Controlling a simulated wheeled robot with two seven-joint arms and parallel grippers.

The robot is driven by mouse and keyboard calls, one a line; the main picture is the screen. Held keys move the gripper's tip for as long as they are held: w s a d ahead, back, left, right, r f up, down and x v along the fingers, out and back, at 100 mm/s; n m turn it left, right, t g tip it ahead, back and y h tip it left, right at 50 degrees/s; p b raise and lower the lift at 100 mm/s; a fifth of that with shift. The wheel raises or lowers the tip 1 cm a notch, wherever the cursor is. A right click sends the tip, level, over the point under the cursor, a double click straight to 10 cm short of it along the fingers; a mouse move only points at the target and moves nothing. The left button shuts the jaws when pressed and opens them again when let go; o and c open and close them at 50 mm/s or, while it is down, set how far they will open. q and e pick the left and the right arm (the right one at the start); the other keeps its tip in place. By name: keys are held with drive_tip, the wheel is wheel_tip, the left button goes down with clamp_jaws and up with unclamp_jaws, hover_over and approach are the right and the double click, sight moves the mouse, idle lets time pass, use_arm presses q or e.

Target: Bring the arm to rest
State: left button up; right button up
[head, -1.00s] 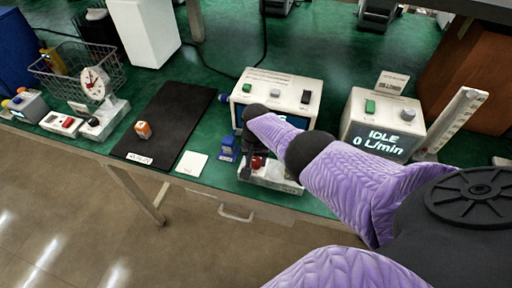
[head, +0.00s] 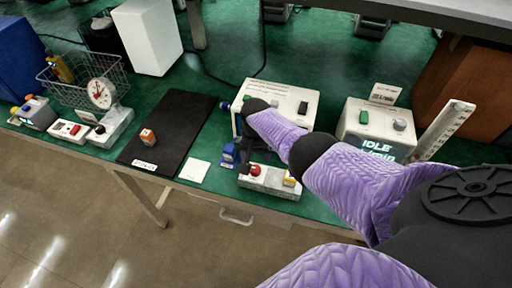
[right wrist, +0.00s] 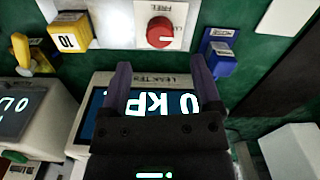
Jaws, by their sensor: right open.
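My right arm, in a purple sleeve, reaches in from the lower right of the head view to the front of a white leak tester (head: 285,98). My right gripper (right wrist: 162,78) shows in the wrist view with its two dark fingers apart and nothing between them. Beyond it is the tester's lit display (right wrist: 150,103), reading 0 kPa and partly covered by the gripper. In the head view the gripper is mostly hidden by the arm. My left gripper is not seen.
A second white unit (head: 372,128) shows IDLE at right, beside an upright scale (head: 445,130). A wire basket (head: 85,75) and dial scale (head: 101,93) are at left. A yellow block (right wrist: 68,38) stands beside the red knob.

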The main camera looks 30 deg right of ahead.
use_arm(q)
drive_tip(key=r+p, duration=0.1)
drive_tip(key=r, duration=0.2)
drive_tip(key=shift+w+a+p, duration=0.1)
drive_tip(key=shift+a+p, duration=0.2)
drive_tip(key=shift+p, duration=0.05)
use_arm(e)
wheel_tip(320, 180, up, 4)
drive_tip(key=shift+r, duration=0.1)
